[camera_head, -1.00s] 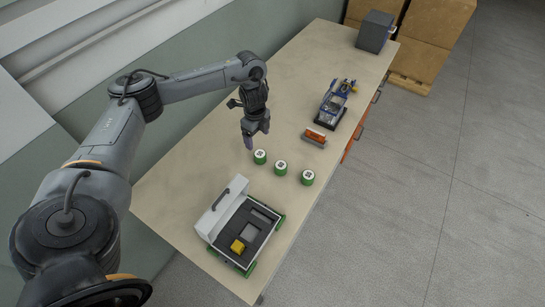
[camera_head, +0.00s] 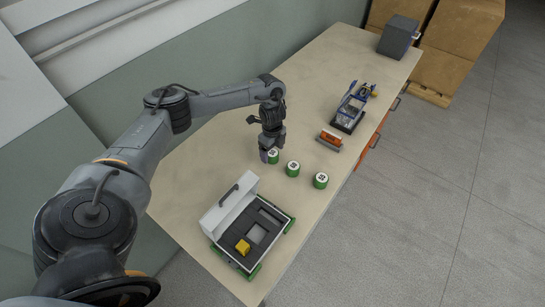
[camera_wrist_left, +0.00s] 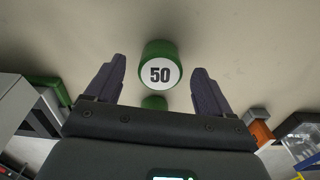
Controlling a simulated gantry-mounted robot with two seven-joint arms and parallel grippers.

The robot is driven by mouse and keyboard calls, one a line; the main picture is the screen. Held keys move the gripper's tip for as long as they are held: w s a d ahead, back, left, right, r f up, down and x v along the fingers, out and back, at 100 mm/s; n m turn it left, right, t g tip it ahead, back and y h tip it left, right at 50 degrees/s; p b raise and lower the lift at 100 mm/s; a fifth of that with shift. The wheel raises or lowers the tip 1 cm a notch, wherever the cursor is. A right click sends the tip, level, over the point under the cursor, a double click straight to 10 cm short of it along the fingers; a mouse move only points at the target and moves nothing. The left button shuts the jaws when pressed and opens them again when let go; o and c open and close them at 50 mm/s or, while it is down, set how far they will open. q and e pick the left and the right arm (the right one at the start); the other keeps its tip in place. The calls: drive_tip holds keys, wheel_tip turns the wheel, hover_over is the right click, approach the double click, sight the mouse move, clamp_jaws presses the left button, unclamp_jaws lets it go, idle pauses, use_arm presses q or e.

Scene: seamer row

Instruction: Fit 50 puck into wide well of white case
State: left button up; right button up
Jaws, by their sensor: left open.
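The 50 puck (camera_wrist_left: 160,72), green with a white top marked 50, shows in the left wrist view between and slightly beyond the fingertips. My left gripper (camera_wrist_left: 158,67) is open around its sides, with gaps visible. In the head view my left gripper (camera_head: 267,151) is low over the table at the leftmost green puck (camera_head: 273,157), partly covering it. The white case (camera_head: 224,207) stands open at the front, lid raised. Its dark insert has a large pale square recess (camera_head: 257,234), a narrower slot (camera_head: 270,216) and a yellow block (camera_head: 243,247). My right gripper is not in view.
Two more green pucks, a middle one (camera_head: 292,169) and a right one (camera_head: 320,180), stand in a row. An orange-and-grey block (camera_head: 330,139) and a blue device (camera_head: 350,108) lie farther back. A grey box (camera_head: 398,37) stands at the far end. Table left of the gripper is clear.

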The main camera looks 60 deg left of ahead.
use_arm(q)
drive_tip(key=shift+f, duration=0.2)
drive_tip(key=c, duration=1.2)
drive_tip(key=shift+r, duration=0.1)
